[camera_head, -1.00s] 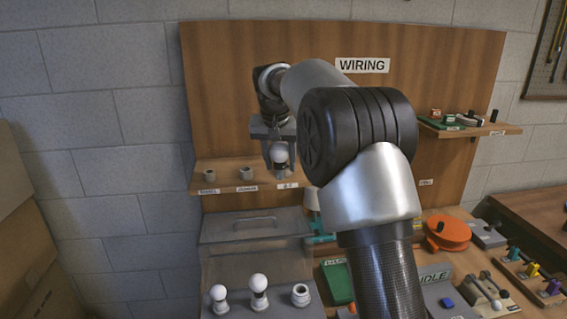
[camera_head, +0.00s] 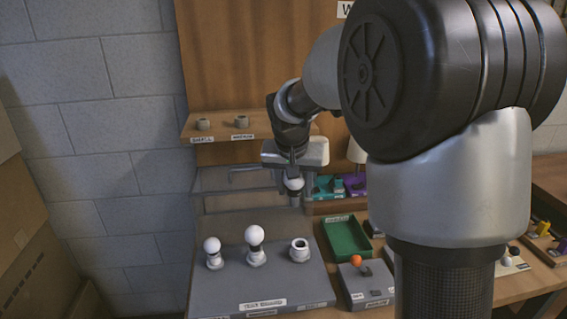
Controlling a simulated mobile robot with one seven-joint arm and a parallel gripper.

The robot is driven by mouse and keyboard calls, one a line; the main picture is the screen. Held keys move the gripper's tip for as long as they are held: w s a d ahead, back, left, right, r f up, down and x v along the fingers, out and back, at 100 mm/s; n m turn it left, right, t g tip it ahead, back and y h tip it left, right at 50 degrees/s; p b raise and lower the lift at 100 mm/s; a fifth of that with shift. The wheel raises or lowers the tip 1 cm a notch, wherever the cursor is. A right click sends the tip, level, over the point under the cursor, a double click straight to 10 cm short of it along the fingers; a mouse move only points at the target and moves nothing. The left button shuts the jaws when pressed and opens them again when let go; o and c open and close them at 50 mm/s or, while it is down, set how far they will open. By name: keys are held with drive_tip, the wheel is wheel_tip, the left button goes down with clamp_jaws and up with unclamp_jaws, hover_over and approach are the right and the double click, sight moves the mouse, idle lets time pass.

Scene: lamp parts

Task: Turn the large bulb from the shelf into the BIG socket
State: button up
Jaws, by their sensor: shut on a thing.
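The large bulb (camera_head: 294,183) is held upright in my gripper (camera_head: 293,192), white glass up and darker base down. My gripper is shut on it, and its fingers hang down on both sides of it. An empty round white socket (camera_head: 300,248) stands at the right of the grey socket board (camera_head: 225,288). The bulb is above this socket in the picture and apart from it. Two other white bulbs, a small one (camera_head: 211,245) and a taller one (camera_head: 254,236), stand in the left and middle sockets.
The wooden shelf (camera_head: 219,139) holds two empty grey rings; its right end is hidden by my arm. A green tray (camera_head: 346,238) and a grey box with an orange knob (camera_head: 356,260) stand right of the socket board. A clear-sided case stands behind.

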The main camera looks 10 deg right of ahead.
drive_tip(key=shift+s+d+f+b, duration=0.3)
drive_tip(key=shift+f+b, duration=0.55)
drive_tip(key=shift+f, duration=0.95)
drive_tip(key=shift+s+d+f+b, duration=0.3)
drive_tip(key=shift+f+b, duration=0.6)
drive_tip(key=shift+f, duration=0.9)
drive_tip(key=shift+s+d+f+b, duration=0.15)
drive_tip(key=shift+s+f+b, duration=0.5)
drive_tip(key=shift+f, duration=1.15)
drive_tip(key=shift+w, duration=0.2)
drive_tip(key=shift+f+b, duration=1.15)
drive_tip(key=shift+f, duration=0.05)
drive_tip(key=shift+f+b, duration=0.6)
drive_tip(key=shift+f, duration=0.05)
drive_tip(key=shift+o, duration=1.3)
drive_tip(key=shift+c, duration=1.3)
